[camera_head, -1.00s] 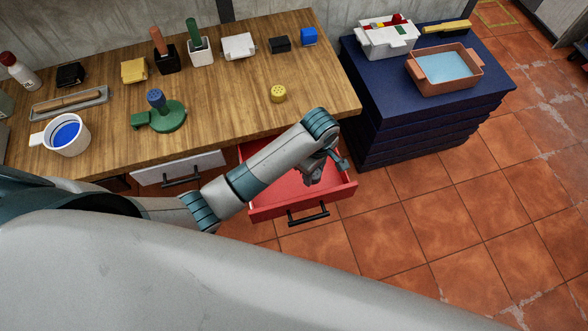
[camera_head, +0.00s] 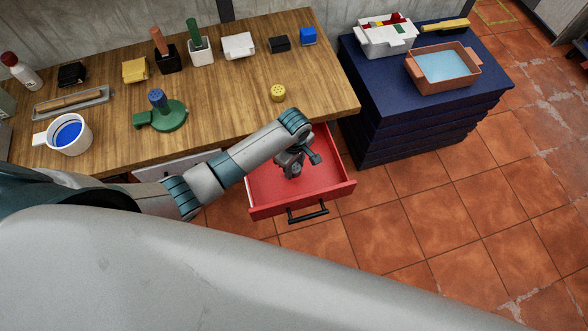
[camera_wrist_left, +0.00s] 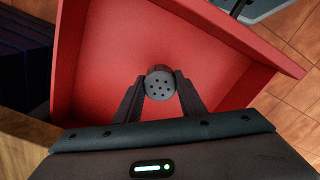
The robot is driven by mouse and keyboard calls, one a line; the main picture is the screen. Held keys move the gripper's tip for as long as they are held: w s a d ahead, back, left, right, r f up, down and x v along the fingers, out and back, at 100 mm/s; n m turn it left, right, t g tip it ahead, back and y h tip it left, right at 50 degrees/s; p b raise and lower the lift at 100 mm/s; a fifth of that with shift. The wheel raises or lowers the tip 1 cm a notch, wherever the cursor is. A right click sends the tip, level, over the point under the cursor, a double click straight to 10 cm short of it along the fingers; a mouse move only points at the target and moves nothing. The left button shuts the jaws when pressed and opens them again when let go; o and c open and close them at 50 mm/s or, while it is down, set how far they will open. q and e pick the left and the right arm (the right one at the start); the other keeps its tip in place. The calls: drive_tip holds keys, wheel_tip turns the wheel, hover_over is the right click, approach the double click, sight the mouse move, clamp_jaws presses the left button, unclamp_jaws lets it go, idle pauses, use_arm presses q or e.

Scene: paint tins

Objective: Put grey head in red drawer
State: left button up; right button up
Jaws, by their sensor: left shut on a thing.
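The red drawer (camera_head: 322,183) is pulled out below the wooden bench top. My left gripper (camera_head: 291,167) is over the inside of the drawer, pointing down. In the left wrist view the left gripper (camera_wrist_left: 160,92) is shut on the grey head (camera_wrist_left: 160,83), a small dark round piece with several holes in its face. The red drawer (camera_wrist_left: 110,55) floor and walls lie around and beyond it. I cannot tell whether the head touches the drawer floor. In the head view the head is too small and hidden to make out. My right gripper is not in view.
A yellow holed head (camera_head: 278,93) and a green stand with a blue head (camera_head: 157,98) are on the bench. A white mug (camera_head: 69,133) stands at left. A blue cabinet (camera_head: 385,108) stands right of the drawer, with floor between.

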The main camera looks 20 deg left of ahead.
sight(294, 171)
use_arm(q)
drive_tip(key=shift+f, duration=1.45)
drive_tip(key=o, duration=1)
drive_tip(key=shift+f, duration=0.1)
wheel_tip(294, 171, up, 12)
drive_tip(key=shift+r, duration=0.15)
